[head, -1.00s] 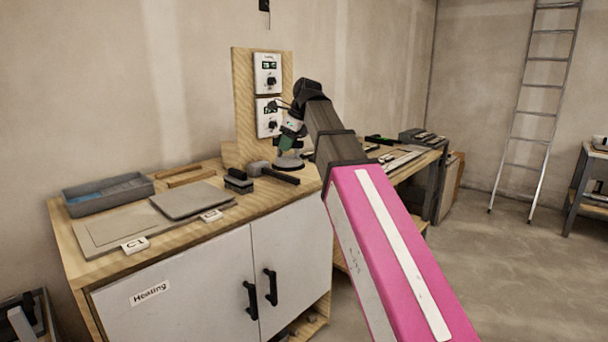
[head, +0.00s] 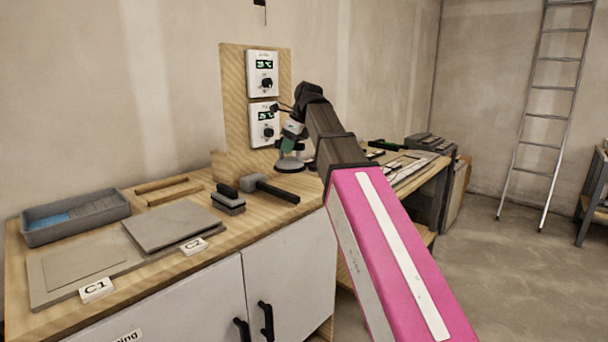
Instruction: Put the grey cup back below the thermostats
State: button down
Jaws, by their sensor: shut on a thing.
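Two white thermostats, an upper one (head: 262,66) and a lower one (head: 259,134), are fixed one above the other on a wooden board (head: 231,100) at the wall. The cup shows in front of the board, low and to the right of the lower thermostat.
The wooden bench (head: 180,268) carries a mallet (head: 272,188), a dark block (head: 228,200), two wooden strips (head: 167,191), a grey tray (head: 38,232) and grey tiles marked C1 and C2. Another bench (head: 410,170) with tools stands to the right. A ladder (head: 545,115) leans at the wall.

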jog(key=shift+w+d+f, duration=0.85)
jog(key=shift+w+f, duration=0.55)
jog(key=shift+f, duration=0.25)
jog(key=shift+w+d+f, duration=0.9)
jog(key=shift+w+f, duration=0.45)
jog(key=shift+f, duration=0.25)
jog(key=shift+w+d+f, duration=0.85)
jog(key=shift+w+f, duration=0.55)
jog(key=shift+f, duration=0.25)
jog(key=shift+f, duration=0.15)
jog(key=c, duration=1)
grip_release()
jog(key=shift+o, duration=0.2)
jog(key=v, duration=1.2)
jog(key=shift+s, duration=0.1)
